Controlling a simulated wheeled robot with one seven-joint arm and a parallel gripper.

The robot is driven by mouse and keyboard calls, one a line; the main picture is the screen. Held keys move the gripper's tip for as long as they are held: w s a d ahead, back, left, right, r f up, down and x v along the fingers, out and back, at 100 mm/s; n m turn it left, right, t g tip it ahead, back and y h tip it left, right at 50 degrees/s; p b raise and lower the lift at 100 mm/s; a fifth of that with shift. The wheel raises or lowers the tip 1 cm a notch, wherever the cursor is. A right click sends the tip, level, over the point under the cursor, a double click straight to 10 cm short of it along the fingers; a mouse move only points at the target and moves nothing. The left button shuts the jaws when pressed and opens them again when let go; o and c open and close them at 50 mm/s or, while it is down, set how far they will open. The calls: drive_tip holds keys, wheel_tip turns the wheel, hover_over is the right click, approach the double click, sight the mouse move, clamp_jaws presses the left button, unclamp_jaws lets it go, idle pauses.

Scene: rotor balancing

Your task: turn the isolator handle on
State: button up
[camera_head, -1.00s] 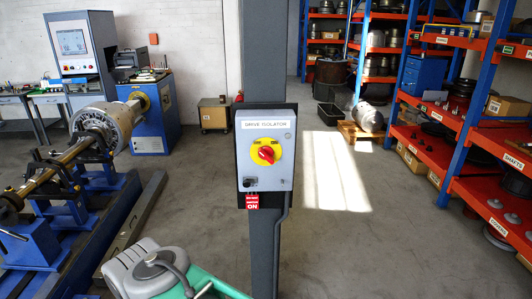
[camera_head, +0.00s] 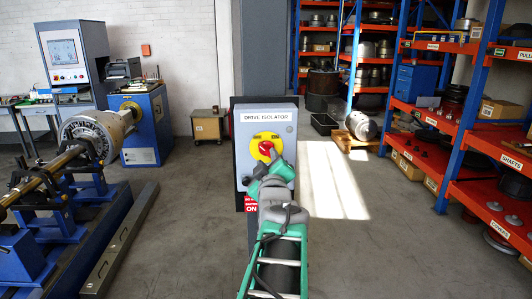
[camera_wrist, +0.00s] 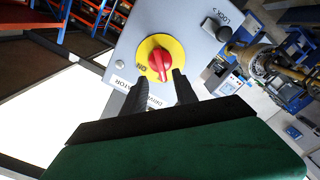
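The drive isolator is a grey box (camera_head: 283,130) on a dark post. Its red rotary handle (camera_head: 265,147) sits on a yellow disc and is partly hidden behind my gripper (camera_head: 266,168) in the head view. In the wrist view the red handle (camera_wrist: 160,60) stands out from the yellow disc (camera_wrist: 176,48), with the word ON at the disc's edge. My gripper (camera_wrist: 160,78) is open, its two dark fingers apart at the near end of the handle. I cannot tell whether either finger touches it.
A dark knob or lock (camera_wrist: 216,29) sticks out of the box beside the disc. A red tag (camera_head: 250,203) hangs below the box. The balancing machine (camera_head: 70,170) stands left, orange and blue shelves (camera_head: 450,120) right. The floor between is open.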

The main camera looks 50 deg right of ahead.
sight(266, 152)
drive_tip(key=p+x, duration=0.1)
drive_tip(key=x, duration=0.5)
drive_tip(key=shift+f, duration=0.1)
drive_tip(key=shift+c, duration=0.5)
clamp_jaws()
